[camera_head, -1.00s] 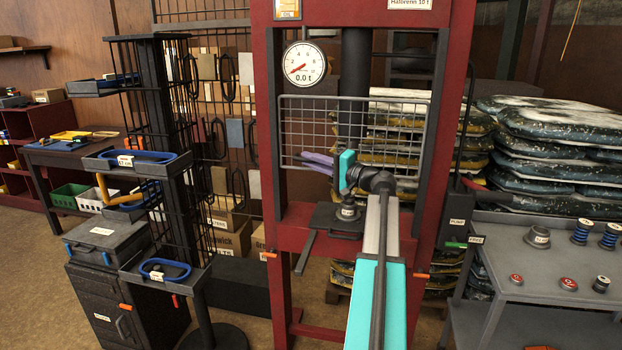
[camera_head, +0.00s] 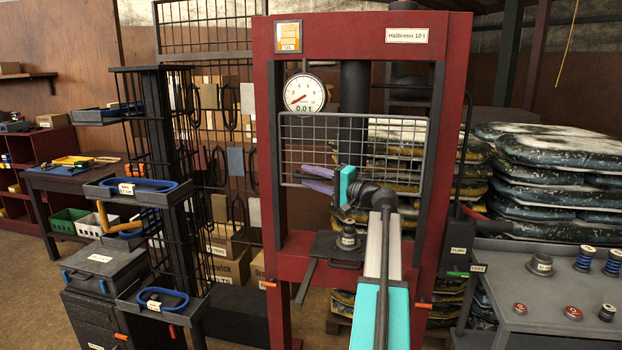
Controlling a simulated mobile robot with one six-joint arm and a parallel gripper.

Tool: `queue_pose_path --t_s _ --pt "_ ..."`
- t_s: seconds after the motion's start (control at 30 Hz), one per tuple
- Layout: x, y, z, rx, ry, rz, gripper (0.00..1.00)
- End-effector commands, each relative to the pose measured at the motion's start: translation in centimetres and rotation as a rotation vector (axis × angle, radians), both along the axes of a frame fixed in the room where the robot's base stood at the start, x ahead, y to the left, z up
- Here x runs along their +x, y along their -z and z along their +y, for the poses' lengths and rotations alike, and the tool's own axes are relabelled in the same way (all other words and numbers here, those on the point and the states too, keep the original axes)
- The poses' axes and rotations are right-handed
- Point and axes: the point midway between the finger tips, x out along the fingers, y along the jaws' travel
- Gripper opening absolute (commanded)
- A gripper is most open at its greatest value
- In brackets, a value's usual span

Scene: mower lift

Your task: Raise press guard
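The press guard (camera_head: 352,140) is a grey wire-mesh panel in a frame. It hangs across the opening of the red press (camera_head: 268,200), below the round gauge, which reads 0.0 t. My gripper (camera_head: 312,178), with purple fingers and a teal body, is at the lower left part of the guard, close to its bottom bar. The fingers overlap the bottom bar in the picture; I cannot tell whether they touch it or how far apart they are. My teal and white arm comes up from the bottom and hides part of the press bed (camera_head: 325,246).
A grey bench (camera_head: 520,300) with springs and red-topped parts stands at right. Stacked sacks (camera_head: 555,170) are behind it. At left stand a black rack with trays (camera_head: 145,190) and a dark cabinet (camera_head: 95,270). A handle bar sticks out at the bed's left.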

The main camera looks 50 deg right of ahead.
Motion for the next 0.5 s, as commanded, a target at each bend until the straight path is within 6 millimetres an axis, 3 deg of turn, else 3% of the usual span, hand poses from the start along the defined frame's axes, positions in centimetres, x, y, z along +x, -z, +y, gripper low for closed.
queue_pose_path --t_s 0.27,0.5 --pt "-0.3 0.2 0.0 0.000 0.000 0.002 0.31" --pt "-2.3 0.4 -0.3 -0.001 0.000 0.002 0.31"
